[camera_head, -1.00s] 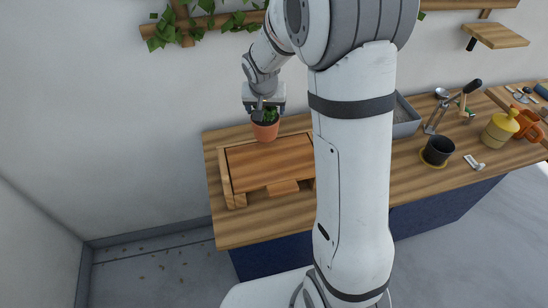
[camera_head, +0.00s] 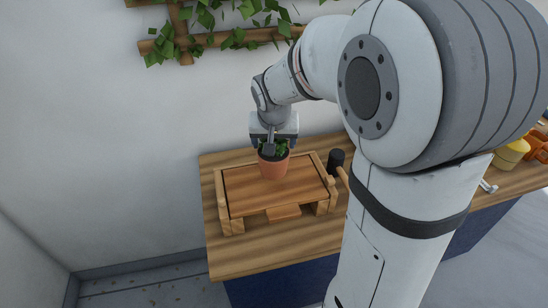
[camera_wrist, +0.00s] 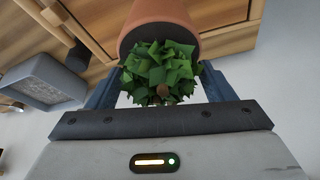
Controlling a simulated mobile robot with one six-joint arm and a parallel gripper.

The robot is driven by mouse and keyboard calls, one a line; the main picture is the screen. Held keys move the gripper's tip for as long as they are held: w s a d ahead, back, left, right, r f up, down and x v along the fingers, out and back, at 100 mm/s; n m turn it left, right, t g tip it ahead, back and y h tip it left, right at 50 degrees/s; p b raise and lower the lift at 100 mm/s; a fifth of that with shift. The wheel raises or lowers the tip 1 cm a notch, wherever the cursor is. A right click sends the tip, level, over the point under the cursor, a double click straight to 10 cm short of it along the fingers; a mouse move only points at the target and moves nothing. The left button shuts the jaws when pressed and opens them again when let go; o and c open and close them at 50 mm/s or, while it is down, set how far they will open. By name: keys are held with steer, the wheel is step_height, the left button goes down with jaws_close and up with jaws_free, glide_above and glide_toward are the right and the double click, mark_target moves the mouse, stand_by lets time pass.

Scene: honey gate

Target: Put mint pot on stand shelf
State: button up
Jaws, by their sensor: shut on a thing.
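The mint pot, a terracotta pot (camera_head: 274,167) with green leaves, is upright in my gripper (camera_head: 273,145) over the back middle of the stand shelf. My gripper is shut on it from above. In the wrist view the pot (camera_wrist: 160,15) and its leaves (camera_wrist: 160,70) sit between the fingers. The stand shelf (camera_head: 245,192) is a low wooden stand with a flat top and raised side rails, on the worktop. I cannot tell whether the pot's base touches the shelf top or hangs just above it.
A black cylinder (camera_head: 336,160) stands just right of the stand shelf. A leafy trellis (camera_head: 180,40) hangs on the wall above. A yellow pot (camera_head: 510,152) shows at the far right. The left part of the shelf top is clear. My arm hides the worktop's middle.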

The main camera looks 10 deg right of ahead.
mark_target(275, 168)
steer(key=shift+f, duration=2.1)
steer(key=o, duration=0.8)
steer(key=shift+f, duration=0.2)
steer(key=o, duration=0.5)
steer(key=shift+r, duration=0.1)
